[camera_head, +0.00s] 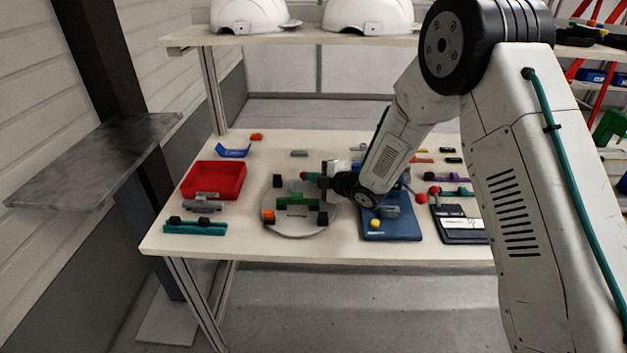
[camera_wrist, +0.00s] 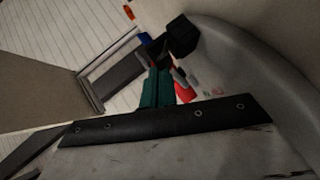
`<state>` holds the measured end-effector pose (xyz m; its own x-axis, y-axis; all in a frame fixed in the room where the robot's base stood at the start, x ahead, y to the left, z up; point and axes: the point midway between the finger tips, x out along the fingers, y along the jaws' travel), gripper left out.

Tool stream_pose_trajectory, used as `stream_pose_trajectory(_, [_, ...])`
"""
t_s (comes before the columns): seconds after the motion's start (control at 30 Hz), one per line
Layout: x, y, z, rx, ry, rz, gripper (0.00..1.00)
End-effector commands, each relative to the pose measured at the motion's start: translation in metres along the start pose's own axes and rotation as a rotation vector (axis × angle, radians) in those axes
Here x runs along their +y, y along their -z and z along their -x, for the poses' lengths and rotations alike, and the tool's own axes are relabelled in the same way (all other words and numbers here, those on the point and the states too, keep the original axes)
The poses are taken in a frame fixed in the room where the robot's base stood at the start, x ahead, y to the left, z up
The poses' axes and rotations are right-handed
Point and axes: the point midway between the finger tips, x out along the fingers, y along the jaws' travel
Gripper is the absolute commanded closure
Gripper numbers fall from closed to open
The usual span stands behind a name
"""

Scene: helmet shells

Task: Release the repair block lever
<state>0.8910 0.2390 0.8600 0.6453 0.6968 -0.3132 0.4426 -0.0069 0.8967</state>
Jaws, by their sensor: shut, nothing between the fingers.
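A blue base (camera_head: 378,230) with a grey block (camera_head: 390,211) and a yellow knob (camera_head: 376,223) sits right of the table's middle. A thin lever with a red ball (camera_head: 421,198) stands out at its right. I take this to be the repair block and lever; my arm partly covers it. My gripper (camera_head: 305,176) is left of it, over the far side of a round grey plate (camera_head: 297,228). Its teal fingers are together and empty; they also show in the wrist view (camera_wrist: 157,85). Neither lever nor ball can be made out in the wrist view.
A green block (camera_head: 297,201) and several small black and orange pieces stand on the round plate. A red tray (camera_head: 214,180) and a teal holder (camera_head: 195,228) lie left. More tools lie right, partly behind my arm. White helmet shells (camera_head: 249,14) sit on a shelf above.

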Motion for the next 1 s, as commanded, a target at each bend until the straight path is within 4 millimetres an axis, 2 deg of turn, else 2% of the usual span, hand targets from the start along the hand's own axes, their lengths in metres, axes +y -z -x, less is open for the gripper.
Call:
stream_pose_trajectory(0.83, [0.004,-0.004,-0.007,-0.001,0.000,-0.001,1.00])
stream_pose_trajectory(1.0, [0.015,-0.001,-0.004,-0.001,-0.002,0.001,1.00])
